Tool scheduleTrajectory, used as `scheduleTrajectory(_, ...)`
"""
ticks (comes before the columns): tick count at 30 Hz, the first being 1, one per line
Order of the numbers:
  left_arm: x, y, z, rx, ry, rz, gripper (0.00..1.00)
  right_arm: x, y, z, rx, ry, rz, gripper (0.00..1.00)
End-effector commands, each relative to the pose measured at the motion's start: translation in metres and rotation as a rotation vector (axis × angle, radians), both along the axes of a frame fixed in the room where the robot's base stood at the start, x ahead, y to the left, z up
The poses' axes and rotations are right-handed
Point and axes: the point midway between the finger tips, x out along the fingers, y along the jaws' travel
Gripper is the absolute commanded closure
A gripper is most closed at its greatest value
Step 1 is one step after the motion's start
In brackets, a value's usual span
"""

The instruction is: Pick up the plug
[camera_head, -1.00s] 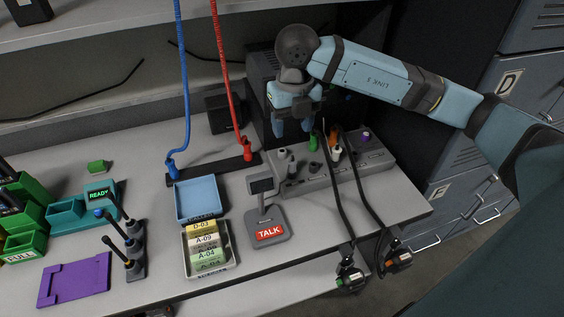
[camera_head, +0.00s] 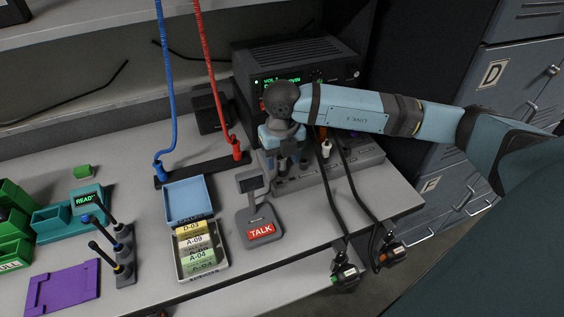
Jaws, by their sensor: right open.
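My right gripper (camera_head: 287,163) points down over the left part of the grey panel (camera_head: 345,168) on the bench, fingers apart. Its fingers hide part of the panel, and I cannot tell whether anything stands between them. A white plug-like piece (camera_head: 326,149) stands upright on the panel, right of the gripper. A blue plug (camera_head: 160,171) and a red plug (camera_head: 236,149), each on a coiled cord, stand at a dark strip (camera_head: 198,166) left of the gripper. I cannot tell which plug is meant. My left gripper is not in view.
A black radio (camera_head: 300,62) with a green display stands behind my arm. Two dark cables hang over the panel to handsets (camera_head: 345,276) at the front edge. A TALK stand (camera_head: 260,228), a blue tray (camera_head: 188,200) and a card tray (camera_head: 203,262) stand left of the panel.

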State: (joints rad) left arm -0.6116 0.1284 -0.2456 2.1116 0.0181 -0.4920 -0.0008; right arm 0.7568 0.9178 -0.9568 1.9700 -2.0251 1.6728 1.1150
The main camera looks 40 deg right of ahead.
Motion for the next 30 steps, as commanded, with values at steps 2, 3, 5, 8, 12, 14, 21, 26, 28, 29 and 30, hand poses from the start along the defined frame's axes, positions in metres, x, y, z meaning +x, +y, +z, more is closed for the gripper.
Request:
scheduleTrajectory(2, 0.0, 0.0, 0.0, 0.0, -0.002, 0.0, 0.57, 0.0, 0.0, -0.011, 0.0, 0.001, 0.0, 0.44)
scheduleTrajectory(3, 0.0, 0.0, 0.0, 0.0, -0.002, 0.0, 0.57, 0.0, 0.0, -0.013, 0.0, 0.001, -0.001, 0.44)
scheduleTrajectory(5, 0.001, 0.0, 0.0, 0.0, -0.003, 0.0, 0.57, 0.0, 0.0, -0.014, 0.0, 0.0, -0.001, 0.44)
scheduleTrajectory(8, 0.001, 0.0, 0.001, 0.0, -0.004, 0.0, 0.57, 0.0, 0.0, -0.013, 0.0, 0.0, 0.0, 0.44)
scheduleTrajectory(12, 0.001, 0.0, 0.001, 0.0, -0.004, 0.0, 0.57, 0.0, 0.0, -0.013, 0.0, 0.0, 0.0, 0.67)
scheduleTrajectory(14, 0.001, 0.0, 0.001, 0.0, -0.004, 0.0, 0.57, 0.0, 0.0, -0.013, 0.0, 0.0, 0.0, 0.81)
scheduleTrajectory(21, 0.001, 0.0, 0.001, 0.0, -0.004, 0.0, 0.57, 0.0, 0.0, -0.013, 0.001, -0.001, 0.0, 0.9)
scheduleTrajectory(26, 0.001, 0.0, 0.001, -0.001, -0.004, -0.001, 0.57, 0.0, 0.0, -0.011, 0.001, -0.001, 0.0, 0.9)
scheduleTrajectory(28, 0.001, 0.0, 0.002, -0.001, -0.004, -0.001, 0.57, 0.0, 0.0, -0.007, 0.001, -0.002, 0.0, 0.9)
scheduleTrajectory(29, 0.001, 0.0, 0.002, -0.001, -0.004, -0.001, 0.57, 0.0, 0.0, -0.005, 0.001, -0.002, 0.0, 0.9)
scheduleTrajectory(30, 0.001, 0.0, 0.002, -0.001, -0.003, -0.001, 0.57, 0.0, 0.0, -0.001, 0.001, -0.002, 0.001, 0.9)
